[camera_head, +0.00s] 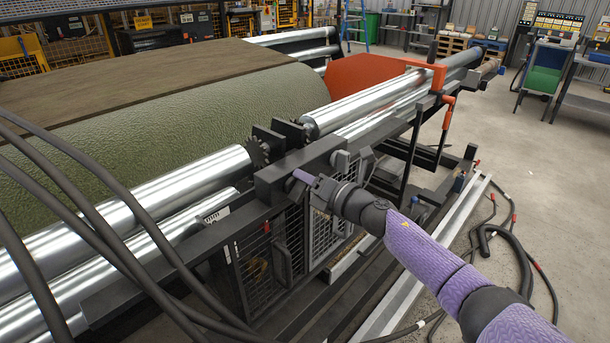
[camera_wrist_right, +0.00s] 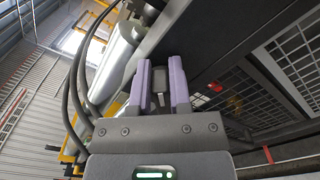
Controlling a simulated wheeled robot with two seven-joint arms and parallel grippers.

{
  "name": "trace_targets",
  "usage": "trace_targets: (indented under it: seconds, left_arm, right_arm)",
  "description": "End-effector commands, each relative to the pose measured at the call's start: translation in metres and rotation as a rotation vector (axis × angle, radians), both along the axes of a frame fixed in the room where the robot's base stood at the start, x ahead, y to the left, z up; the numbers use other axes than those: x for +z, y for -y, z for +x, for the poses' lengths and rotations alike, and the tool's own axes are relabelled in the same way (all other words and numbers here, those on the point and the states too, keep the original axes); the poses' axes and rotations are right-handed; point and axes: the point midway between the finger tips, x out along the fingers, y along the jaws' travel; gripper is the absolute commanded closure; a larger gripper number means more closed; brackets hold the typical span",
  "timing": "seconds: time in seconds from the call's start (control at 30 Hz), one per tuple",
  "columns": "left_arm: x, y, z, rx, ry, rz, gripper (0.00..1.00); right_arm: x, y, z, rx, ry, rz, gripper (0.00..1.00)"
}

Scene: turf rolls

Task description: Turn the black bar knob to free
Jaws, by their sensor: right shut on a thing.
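The black bar knob (camera_wrist_right: 156,80) shows in the right wrist view, between the two purple fingers of my right gripper (camera_wrist_right: 160,68). The gripper is shut on it. In the head view my right gripper (camera_head: 299,176) reaches in from the right, its tips at the dark housing (camera_head: 281,180) beside the rollers. The knob cannot be made out clearly there, and its turn position is hard to tell. My left gripper is not in view.
Shiny rollers (camera_head: 160,195) with gears run behind the housing, next to the green turf roll (camera_head: 190,115). Mesh guards (camera_head: 325,232) hang below. Black hoses (camera_head: 85,235) cross the left side. The concrete floor (camera_head: 535,180) at right is mostly open, with cables lying on it.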

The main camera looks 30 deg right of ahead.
Motion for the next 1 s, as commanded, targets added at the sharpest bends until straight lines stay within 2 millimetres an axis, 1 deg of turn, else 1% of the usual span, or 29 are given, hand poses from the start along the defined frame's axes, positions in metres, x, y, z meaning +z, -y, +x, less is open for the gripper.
trace_targets:
  seconds: [0.03, 0.3, 0.6, 0.8, 1.0]
  left_arm:
    - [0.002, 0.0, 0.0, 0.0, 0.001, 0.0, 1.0]
    - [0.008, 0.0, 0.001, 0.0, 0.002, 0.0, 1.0]
    - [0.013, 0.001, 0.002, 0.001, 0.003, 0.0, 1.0]
    - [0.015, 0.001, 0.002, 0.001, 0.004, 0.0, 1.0]
    - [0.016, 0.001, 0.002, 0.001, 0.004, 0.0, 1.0]
  right_arm:
    - [-0.004, -0.001, 0.0, 0.004, -0.022, 0.039, 1.0]
    - [-0.01, 0.003, 0.0, 0.003, -0.106, 0.278, 1.0]
    - [-0.016, 0.004, 0.001, 0.003, -0.187, 0.507, 1.0]
    - [-0.019, 0.004, 0.001, 0.004, -0.223, 0.613, 1.0]
    - [-0.021, 0.004, 0.001, 0.003, -0.245, 0.676, 1.0]
